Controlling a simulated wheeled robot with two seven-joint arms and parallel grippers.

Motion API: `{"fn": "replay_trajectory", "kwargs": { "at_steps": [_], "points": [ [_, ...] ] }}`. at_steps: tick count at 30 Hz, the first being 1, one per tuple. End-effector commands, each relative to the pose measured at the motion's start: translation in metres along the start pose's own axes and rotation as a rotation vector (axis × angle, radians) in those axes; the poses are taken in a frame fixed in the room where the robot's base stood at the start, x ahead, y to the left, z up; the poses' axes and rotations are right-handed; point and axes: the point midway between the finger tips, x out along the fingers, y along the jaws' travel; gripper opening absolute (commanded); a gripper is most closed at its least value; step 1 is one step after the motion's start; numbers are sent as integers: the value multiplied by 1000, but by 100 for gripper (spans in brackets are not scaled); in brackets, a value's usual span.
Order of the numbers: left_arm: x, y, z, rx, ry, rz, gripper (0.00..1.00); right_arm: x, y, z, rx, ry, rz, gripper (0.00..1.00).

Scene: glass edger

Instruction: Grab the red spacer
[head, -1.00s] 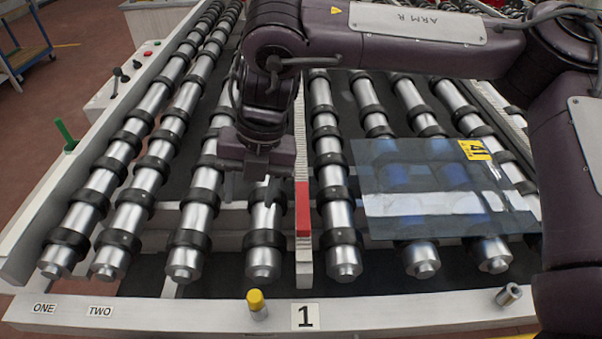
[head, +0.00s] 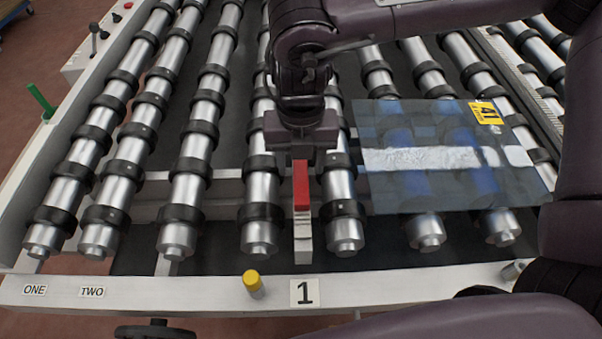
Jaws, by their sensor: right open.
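The red spacer (head: 301,186) is a small upright red block on the narrow white strip (head: 303,232) between two rollers, behind the label "1". My right gripper (head: 301,157) hangs over the strip, pointing down, just behind and above the spacer in the head view. Its jaws are open. The spacer's top overlaps the gripper's lower edge in the picture, so I cannot tell whether the spacer is between the fingers or only in front of them. My left gripper is not in view.
Steel rollers with black rings (head: 187,190) run along both sides. A glass sheet (head: 400,190) with yellow tag "41" lies on the rollers at right. A yellow-capped post (head: 252,282) stands on the white front rail (head: 200,297). A green post (head: 42,101) is at left.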

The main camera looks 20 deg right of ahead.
Motion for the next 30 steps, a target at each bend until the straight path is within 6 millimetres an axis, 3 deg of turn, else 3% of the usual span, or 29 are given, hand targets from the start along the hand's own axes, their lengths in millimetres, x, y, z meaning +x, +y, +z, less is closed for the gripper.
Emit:
{"fn": "replay_trajectory", "kwargs": {
  "at_steps": [7,18,30],
  "points": [
    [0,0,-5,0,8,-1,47,2,0,0,0,0,1,48],
    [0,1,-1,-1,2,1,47,2,0,0,0,-1,1,1],
    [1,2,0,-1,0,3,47,-8,0,1,1,-2,1,1]
  ]
}}
